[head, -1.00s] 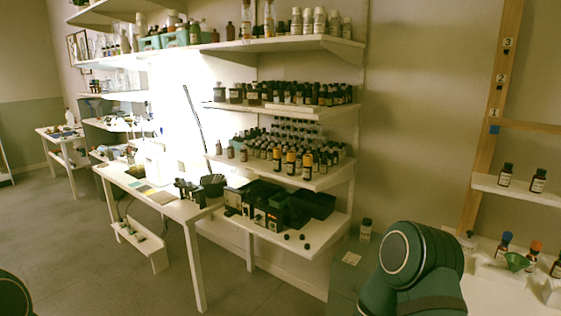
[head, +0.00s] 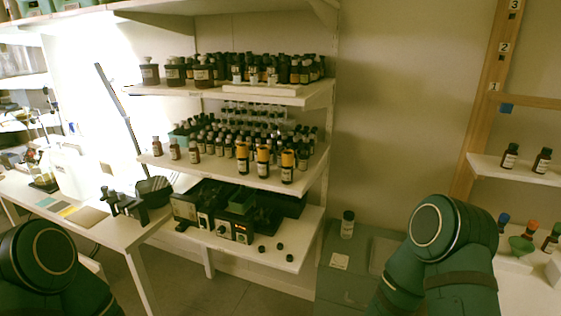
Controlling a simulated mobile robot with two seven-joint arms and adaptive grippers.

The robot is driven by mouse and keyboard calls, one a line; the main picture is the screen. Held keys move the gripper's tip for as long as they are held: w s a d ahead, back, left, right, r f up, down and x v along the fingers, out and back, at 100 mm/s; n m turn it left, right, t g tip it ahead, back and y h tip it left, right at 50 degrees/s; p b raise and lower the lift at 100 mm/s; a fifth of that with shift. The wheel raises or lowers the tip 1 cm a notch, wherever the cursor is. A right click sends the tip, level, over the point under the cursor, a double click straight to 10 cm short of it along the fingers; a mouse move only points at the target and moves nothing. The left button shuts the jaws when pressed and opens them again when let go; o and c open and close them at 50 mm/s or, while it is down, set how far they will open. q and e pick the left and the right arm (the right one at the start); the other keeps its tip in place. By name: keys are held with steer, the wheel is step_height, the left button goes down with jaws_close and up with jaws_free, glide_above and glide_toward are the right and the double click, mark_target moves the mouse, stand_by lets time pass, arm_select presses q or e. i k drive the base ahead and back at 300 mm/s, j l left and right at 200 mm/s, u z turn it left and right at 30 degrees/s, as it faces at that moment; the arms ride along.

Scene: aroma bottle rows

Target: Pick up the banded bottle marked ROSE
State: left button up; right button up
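Three dark bottles with orange-yellow bands stand in a row at the front of the middle shelf (head: 225,176) in the head view: a left one (head: 242,158), a middle one (head: 263,161) and a right one (head: 287,167). Each has a pale label, but the print is too small to read, so I cannot tell which is marked ROSE. Rows of smaller dark bottles stand behind and to their left. Parts of both my arms show low in the view, apart from the shelf. Neither of my grippers is in view.
An upper shelf (head: 280,93) holds more bottles above. A lower shelf (head: 285,260) carries dark boxes and small black caps. A desk (head: 150,228) stands left. A grey cabinet (head: 345,290) with a bottle (head: 348,225) stands right of the shelves.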

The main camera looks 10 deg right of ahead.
mark_target(263, 150)
steer(key=i+j+z, duration=0.35)
steer(key=j, duration=0.2)
steer(key=i+j+z, duration=0.2)
steer(key=j+z, duration=0.2)
steer(key=j, duration=0.25)
steer(key=i+j+z, duration=0.2)
steer(key=j, duration=0.15)
